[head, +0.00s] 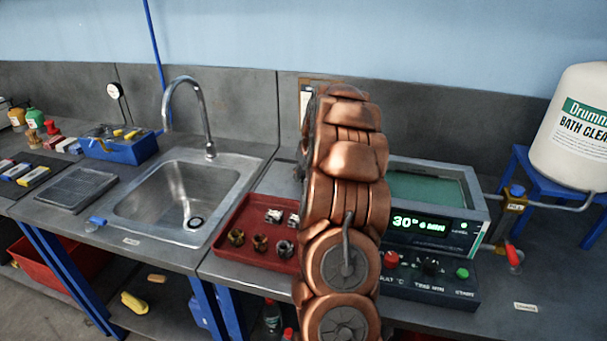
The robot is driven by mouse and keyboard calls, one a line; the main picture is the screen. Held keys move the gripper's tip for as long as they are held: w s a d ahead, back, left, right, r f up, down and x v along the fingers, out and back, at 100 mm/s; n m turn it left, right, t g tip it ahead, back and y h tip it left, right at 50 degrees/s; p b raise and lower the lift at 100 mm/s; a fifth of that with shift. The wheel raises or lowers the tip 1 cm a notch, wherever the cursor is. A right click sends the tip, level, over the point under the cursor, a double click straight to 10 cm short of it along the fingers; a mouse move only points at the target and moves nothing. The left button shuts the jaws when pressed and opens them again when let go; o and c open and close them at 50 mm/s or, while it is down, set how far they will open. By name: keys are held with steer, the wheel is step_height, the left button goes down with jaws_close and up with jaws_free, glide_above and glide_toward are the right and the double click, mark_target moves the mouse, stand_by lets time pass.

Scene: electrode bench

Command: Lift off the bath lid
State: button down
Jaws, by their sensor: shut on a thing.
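The bath (479,212) is a metal-rimmed box on the bench right of centre, with a green digital display on its front. A flat green area (425,188) shows inside its rim; I cannot tell whether this is liquid or a clear lid. No separate lid can be made out. My copper-coloured arm stands upright in front of the bath and covers its left part. My gripper is hidden behind the arm, so its hold and its place relative to the lid do not show.
A red tray (257,255) with several small metal parts lies left of my arm. Farther left are a sink (170,200) with a tall tap and a blue toolbox (118,148). A control box (430,280) sits before the bath. A white drum (575,125) on a blue stand is right.

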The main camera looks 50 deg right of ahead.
steer(key=shift+c, duration=1.1)
jaws_free()
steer(key=shift+r, duration=3.5)
